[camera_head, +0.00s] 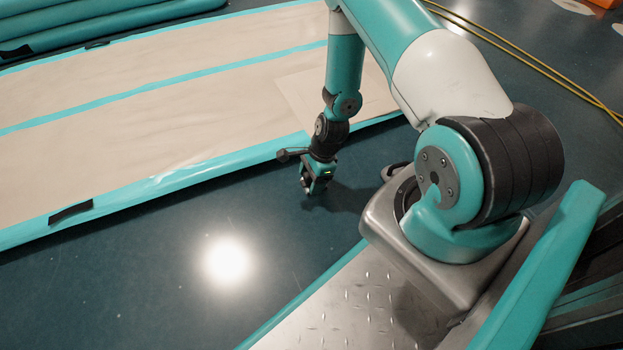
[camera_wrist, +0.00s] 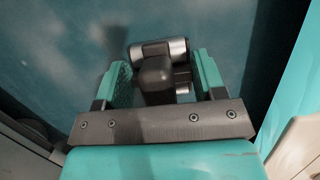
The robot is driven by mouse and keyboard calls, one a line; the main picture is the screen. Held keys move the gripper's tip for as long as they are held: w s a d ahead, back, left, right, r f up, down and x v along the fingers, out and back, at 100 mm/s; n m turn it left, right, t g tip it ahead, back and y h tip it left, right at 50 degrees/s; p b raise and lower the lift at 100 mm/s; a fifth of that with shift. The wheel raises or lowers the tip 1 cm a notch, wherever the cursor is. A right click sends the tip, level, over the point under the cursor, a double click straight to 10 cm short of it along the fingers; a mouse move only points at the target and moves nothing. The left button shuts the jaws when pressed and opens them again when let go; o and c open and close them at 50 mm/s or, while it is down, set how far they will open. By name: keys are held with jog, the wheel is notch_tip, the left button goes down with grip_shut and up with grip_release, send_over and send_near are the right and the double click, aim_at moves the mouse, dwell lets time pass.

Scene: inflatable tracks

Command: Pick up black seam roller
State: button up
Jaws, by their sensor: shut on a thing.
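The black seam roller (camera_wrist: 155,72) is between the two teal fingers of my gripper (camera_wrist: 163,80) in the wrist view. Its dark rounded handle end faces the camera, and a cylinder with a silver band lies across behind it. In the head view my gripper (camera_head: 318,185) points down near the dark floor, beside the edge of the inflatable track. I cannot tell whether the roller touches the floor.
A beige and teal inflatable track (camera_head: 150,110) lies flat to the left, with a black strap (camera_head: 71,212) on its edge. Rolled teal tubes (camera_head: 90,22) lie at the back left. A yellow cable (camera_head: 530,62) runs across the back right. The dark floor (camera_head: 150,270) in front is clear.

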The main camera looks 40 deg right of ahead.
notch_tip(320, 180, up, 20)
jog(key=p, duration=1.2)
jog(key=shift+f, duration=0.1)
